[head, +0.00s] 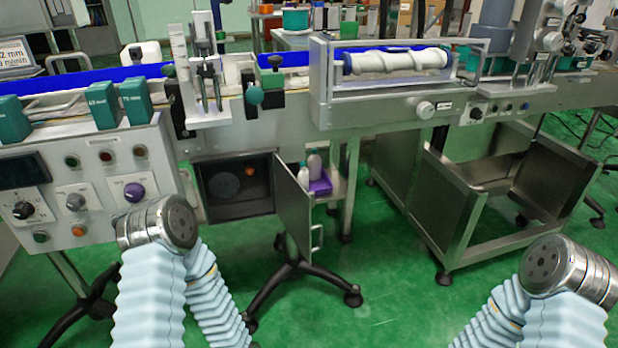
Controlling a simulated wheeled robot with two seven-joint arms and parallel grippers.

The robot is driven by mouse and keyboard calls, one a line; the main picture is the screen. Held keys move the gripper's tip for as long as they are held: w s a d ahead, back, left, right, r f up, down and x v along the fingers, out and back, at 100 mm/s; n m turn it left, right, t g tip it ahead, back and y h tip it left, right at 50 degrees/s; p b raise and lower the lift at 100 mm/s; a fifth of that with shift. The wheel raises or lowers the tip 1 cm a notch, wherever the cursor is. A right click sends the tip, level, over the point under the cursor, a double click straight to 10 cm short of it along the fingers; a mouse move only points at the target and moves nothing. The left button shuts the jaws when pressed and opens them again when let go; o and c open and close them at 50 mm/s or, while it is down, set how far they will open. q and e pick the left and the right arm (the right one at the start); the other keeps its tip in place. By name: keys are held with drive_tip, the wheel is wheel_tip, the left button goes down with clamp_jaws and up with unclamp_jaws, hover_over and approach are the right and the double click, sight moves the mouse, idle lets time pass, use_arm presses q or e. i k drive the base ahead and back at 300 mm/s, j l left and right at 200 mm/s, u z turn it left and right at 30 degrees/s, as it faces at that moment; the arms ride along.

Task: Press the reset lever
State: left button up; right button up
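No part in the head view carries a readable reset label, so I cannot tell for sure which one is the reset lever. The control panel (95,190) at the left has knobs and buttons, including a purple knob (134,192). My two arms come up from the bottom in light blue sleeves, with round metal joints showing. The left arm's joint is in front of the panel. No gripper fingers show in this view.
An open cabinet door (294,208) stands out below the conveyor, with bottles (314,168) behind it. A clear-covered roller unit (395,65) is at the upper middle. A metal bin frame (470,195) stands on the right. Green floor (385,300) is open between my arms.

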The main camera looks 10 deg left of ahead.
sight(250, 170)
drive_tip(key=l+u, duration=0.1)
drive_tip(key=u, duration=0.3)
drive_tip(key=i+l+u, duration=0.1)
drive_tip(key=u, duration=0.25)
drive_tip(key=l+u, duration=0.1)
drive_tip(key=u, duration=0.3)
drive_tip(key=l+u, duration=0.35)
drive_tip(key=l, duration=0.35)
drive_tip(key=k+l+u, duration=0.15)
drive_tip(key=l+u, duration=0.2)
drive_tip(key=l, duration=0.6)
drive_tip(key=k+l, duration=0.1)
drive_tip(key=l, duration=0.2)
